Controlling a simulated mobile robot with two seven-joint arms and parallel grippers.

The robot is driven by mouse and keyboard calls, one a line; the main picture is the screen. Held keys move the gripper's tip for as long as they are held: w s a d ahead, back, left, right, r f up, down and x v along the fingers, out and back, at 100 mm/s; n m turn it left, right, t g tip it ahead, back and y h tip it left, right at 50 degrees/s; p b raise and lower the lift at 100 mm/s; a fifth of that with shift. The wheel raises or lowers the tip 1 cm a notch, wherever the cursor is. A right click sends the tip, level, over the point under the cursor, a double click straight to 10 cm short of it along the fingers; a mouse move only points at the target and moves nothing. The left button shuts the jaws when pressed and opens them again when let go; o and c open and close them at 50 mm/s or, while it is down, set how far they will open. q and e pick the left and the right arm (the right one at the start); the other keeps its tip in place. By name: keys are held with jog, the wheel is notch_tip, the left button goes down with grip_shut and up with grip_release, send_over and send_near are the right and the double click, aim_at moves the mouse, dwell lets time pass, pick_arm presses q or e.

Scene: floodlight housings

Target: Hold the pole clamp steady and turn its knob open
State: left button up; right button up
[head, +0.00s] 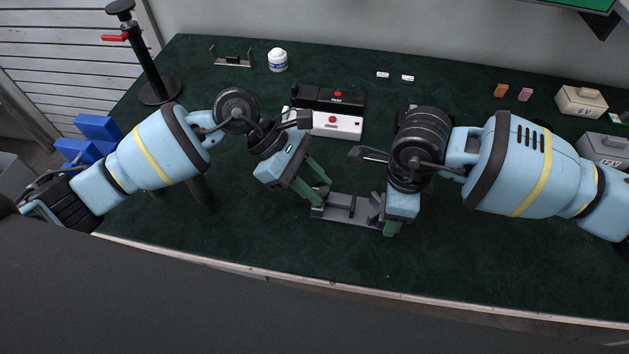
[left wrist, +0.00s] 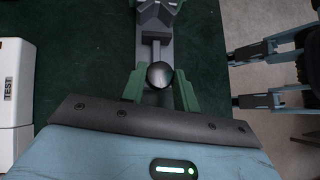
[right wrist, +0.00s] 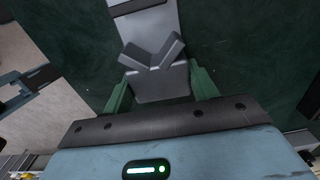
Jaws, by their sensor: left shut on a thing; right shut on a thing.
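The grey pole clamp (head: 352,209) lies on the dark green table top near its front, between my two grippers. Its round dark knob (left wrist: 159,75) shows in the left wrist view, at the near end of a grey bar. My left gripper (head: 322,193) has its green fingers on both sides of the knob and is shut on it. My right gripper (head: 384,214) is shut on the clamp's other end; in the right wrist view, its V-shaped grey body (right wrist: 160,84) sits between the green fingers. In the head view my left fingers partly hide the knob.
A black box (head: 322,96) and a white box (head: 338,125) with red buttons stand behind the clamp. A black stand (head: 150,60) with a red lever, a bracket (head: 232,62) and a white jar (head: 278,59) are at back left. The front table is clear.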

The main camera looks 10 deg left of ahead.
pick_arm(q)
jog(key=shift+n+t, duration=0.3)
jog(key=n+t, duration=0.2)
jog(key=shift+s+n, duration=0.25)
jog(key=shift+n, duration=0.15)
jog(key=n+t, duration=0.2)
jog(key=n, duration=0.1)
jog(key=shift+s+d+n+t+y, duration=0.1)
jog(key=shift+s+n+t+y, duration=0.2)
jog(key=shift+t, duration=0.1)
jog(key=n+t, duration=0.1)
jog(key=n+t+y, duration=0.1)
jog(key=n, duration=0.1)
jog(key=shift+s+d+n+y, duration=0.1)
jog(key=shift+d+n+y, duration=0.1)
jog(key=shift+n+y, duration=0.1)
jog(key=shift+d+n+t+y, duration=0.15)
jog(key=shift+n+t+y, duration=0.85)
jog(key=shift+n, duration=0.6)
jog(key=shift+s+n, duration=0.1)
jog(key=shift+n, duration=0.2)
jog(key=o, duration=1)
